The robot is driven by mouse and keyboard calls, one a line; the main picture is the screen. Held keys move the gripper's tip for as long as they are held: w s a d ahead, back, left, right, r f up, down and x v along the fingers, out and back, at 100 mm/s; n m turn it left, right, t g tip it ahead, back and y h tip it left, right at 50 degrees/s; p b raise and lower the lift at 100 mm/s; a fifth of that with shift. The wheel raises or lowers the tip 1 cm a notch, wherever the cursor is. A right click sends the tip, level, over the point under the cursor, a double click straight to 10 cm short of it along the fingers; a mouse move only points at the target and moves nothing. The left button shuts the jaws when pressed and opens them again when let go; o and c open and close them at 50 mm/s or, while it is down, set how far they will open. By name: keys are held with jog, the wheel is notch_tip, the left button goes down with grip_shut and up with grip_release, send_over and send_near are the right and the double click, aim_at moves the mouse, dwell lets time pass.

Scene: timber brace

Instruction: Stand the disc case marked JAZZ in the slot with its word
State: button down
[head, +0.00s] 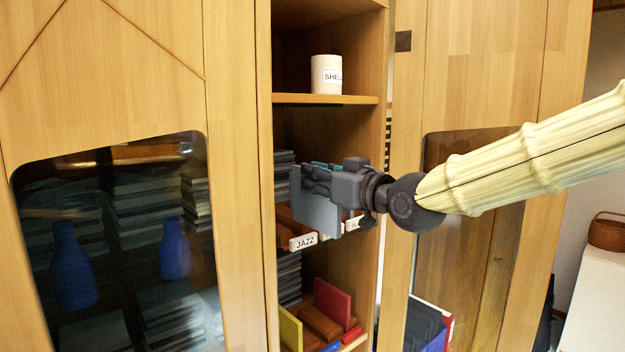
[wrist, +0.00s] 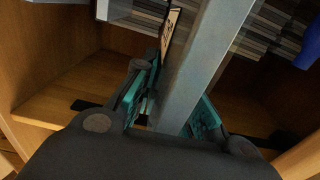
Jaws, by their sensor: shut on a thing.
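My gripper (head: 318,180) is shut on a flat grey disc case (head: 316,212), held upright at the middle shelf opening. No word is readable on the case, so I cannot tell whether it is the one marked JAZZ. In the wrist view the case (wrist: 200,70) stands between the teal finger pads. The white JAZZ slot label (head: 304,242) is on the front of the wooden rack, just below and left of the case. Another label (head: 353,223) lies to the right, partly hidden. I cannot tell whether the case's lower edge is inside a slot.
A white mug (head: 326,75) marked SHEL... stands on the shelf above. Dark stacked cases (head: 284,170) are at the left of the middle bay. Red (head: 332,300) and yellow (head: 291,329) cases stand below. Wooden cabinet uprights border the opening closely.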

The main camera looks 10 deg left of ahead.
jog(key=w+a+f, duration=0.4)
jog(key=w+a, duration=0.3)
jog(key=a, duration=0.2)
jog(key=shift+w+a, duration=0.15)
jog(key=shift+a, duration=0.25)
dwell(1.6)
dwell(0.6)
jog(key=c, duration=1.4)
grip_release()
jog(key=shift+o, duration=0.2)
jog(key=shift+d, duration=0.1)
jog(key=v, duration=1.2)
